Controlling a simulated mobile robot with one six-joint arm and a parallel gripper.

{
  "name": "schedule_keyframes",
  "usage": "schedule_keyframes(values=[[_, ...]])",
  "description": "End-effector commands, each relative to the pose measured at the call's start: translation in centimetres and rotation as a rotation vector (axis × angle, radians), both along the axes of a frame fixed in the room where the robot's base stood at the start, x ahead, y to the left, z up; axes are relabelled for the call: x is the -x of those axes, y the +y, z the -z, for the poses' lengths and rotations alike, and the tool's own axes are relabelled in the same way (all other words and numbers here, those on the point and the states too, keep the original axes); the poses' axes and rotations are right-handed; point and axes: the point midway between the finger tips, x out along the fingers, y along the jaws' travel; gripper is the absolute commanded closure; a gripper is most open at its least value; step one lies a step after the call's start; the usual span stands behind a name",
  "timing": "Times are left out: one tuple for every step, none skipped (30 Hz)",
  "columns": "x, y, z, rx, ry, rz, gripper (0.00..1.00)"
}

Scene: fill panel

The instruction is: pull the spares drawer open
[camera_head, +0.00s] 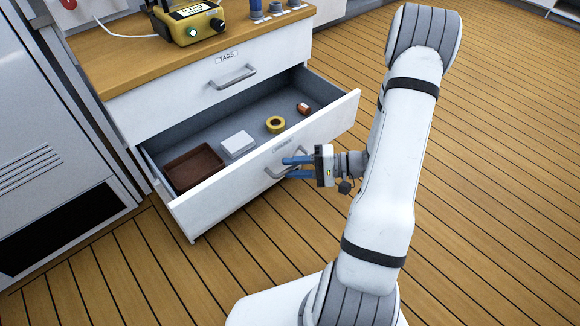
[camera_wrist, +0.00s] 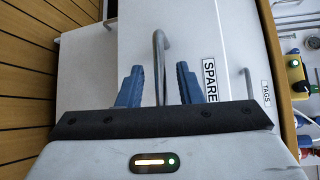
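The spares drawer (camera_head: 325,123) stands pulled well out of the cabinet, with its inside visible. Its white front also shows in the wrist view (camera_wrist: 215,30), with a label reading "SPARE", the rest cut off. Its bar handle (camera_wrist: 158,60) runs between the two blue fingers of my gripper (camera_wrist: 159,88). Gaps show on both sides of the handle, so my gripper is open around it. In the head view my gripper (camera_head: 290,167) is at the drawer front, with the handle (camera_head: 272,173) partly hidden by the fingers.
Inside the drawer are a brown tray (camera_head: 193,167), a white box (camera_head: 238,144), a yellow tape roll (camera_head: 276,124) and a small orange-brown cylinder (camera_head: 304,109). The closed tags drawer (camera_head: 190,88) is above. A yellow device (camera_head: 190,22) sits on the worktop. Wooden floor (camera_head: 480,150) is clear at right.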

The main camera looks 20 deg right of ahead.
Motion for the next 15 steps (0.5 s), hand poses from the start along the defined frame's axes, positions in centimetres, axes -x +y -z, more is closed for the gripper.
schedule_keyframes(values=[[0.3, -0.8, -0.3, -0.001, 0.000, 0.004, 0.68], [0.5, -1.3, -0.4, 0.000, 0.000, 0.005, 0.68], [0.7, -2.0, -0.5, 0.001, 0.001, 0.005, 0.68], [0.9, -2.5, -0.6, 0.000, -0.001, 0.006, 0.68], [1.1, -3.0, -0.7, 0.001, 0.000, 0.005, 0.68], [1.4, -3.6, -0.8, 0.001, 0.000, 0.005, 0.68], [1.6, -4.0, -0.8, 0.001, 0.000, 0.005, 0.68], [1.8, -4.4, -0.9, 0.002, -0.001, 0.004, 0.68], [1.9, -4.9, -0.9, 0.002, -0.001, 0.004, 0.68], [2.1, -5.2, -0.9, 0.002, -0.001, 0.003, 0.68], [2.2, -5.5, -1.0, 0.001, -0.001, 0.003, 0.68], [2.4, -5.8, -1.0, 0.001, 0.000, 0.003, 0.68], [2.4, -5.9, -1.0, 0.000, 0.000, 0.002, 0.68], [2.5, -6.0, -1.0, 0.000, 0.000, 0.000, 0.68], [2.6, -6.1, -1.0, 0.000, 0.000, -0.001, 0.68]])
